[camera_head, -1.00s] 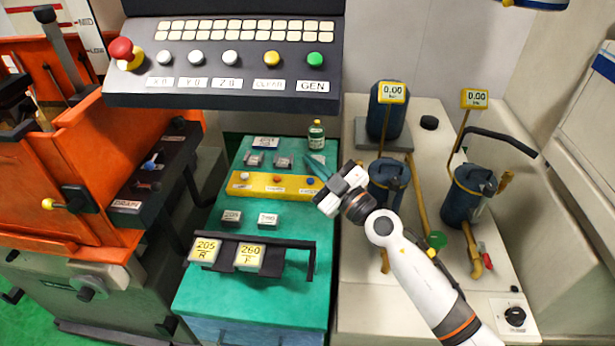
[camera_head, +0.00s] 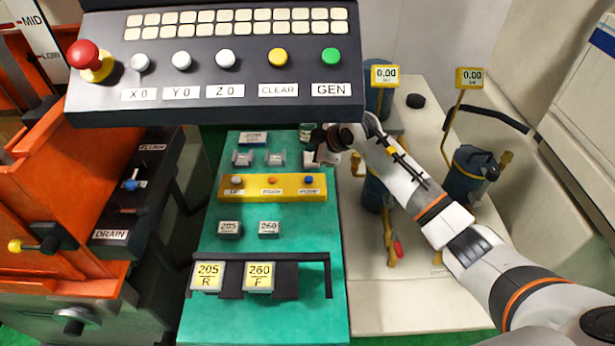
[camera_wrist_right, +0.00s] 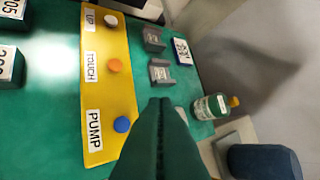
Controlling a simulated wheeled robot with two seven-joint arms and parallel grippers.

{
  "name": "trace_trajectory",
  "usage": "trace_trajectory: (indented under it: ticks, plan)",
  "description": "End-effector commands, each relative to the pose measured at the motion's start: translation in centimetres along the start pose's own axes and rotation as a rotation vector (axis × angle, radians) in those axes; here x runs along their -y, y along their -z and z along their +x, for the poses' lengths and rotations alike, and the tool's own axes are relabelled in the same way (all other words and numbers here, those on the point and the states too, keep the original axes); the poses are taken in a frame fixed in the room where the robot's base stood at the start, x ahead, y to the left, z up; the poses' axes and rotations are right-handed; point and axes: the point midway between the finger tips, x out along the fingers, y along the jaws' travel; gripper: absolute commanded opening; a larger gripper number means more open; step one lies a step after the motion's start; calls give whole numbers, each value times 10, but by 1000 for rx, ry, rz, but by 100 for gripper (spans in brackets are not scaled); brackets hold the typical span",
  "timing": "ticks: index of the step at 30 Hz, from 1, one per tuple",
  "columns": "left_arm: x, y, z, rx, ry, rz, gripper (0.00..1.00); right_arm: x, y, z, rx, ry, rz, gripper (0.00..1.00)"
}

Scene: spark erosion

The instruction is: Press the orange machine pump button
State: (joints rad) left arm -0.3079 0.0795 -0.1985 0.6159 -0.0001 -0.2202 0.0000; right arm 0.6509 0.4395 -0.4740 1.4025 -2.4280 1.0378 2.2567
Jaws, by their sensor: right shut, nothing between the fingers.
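A yellow strip (camera_head: 254,194) on the teal bench top carries three buttons. The blue button (camera_head: 309,180) is at its right end, the orange button (camera_head: 272,180) in the middle, the white button (camera_head: 236,180) at the left. In the right wrist view the blue button (camera_wrist_right: 121,124) stands beside the label PUMP (camera_wrist_right: 94,128), and the orange button (camera_wrist_right: 114,66) beside TOUCH. My right gripper (camera_head: 312,160) is shut and empty, close to the strip's right end on its far side. In the right wrist view its fingertips (camera_wrist_right: 163,104) appear right of the blue button, apart from it in the picture. My left gripper is not in view.
A dark control panel (camera_head: 230,94) overhangs the bench's far side. Small grey blocks (camera_head: 243,158) and a bottle (camera_wrist_right: 212,106) stand beyond the strip. A black rack (camera_head: 310,263) is at the front. An orange machine (camera_head: 60,190) is left; blue pump units (camera_head: 470,180) are right.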

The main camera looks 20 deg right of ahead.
Motion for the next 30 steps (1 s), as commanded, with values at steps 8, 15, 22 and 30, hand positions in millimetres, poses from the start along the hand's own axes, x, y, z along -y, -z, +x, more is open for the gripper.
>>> trace_trajectory:
  ticks: [8, 15, 22, 30]
  plan:
    - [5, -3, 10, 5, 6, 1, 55, -5, 4, 7, 2, 0, -1, 0]
    - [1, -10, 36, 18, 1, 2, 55, -20, 19, 27, 2, -1, -1, 0]
    - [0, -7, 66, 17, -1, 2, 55, -36, 35, 50, 3, -1, 0, 0]
    - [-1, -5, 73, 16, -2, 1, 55, -45, 44, 62, 3, 0, -1, 0]
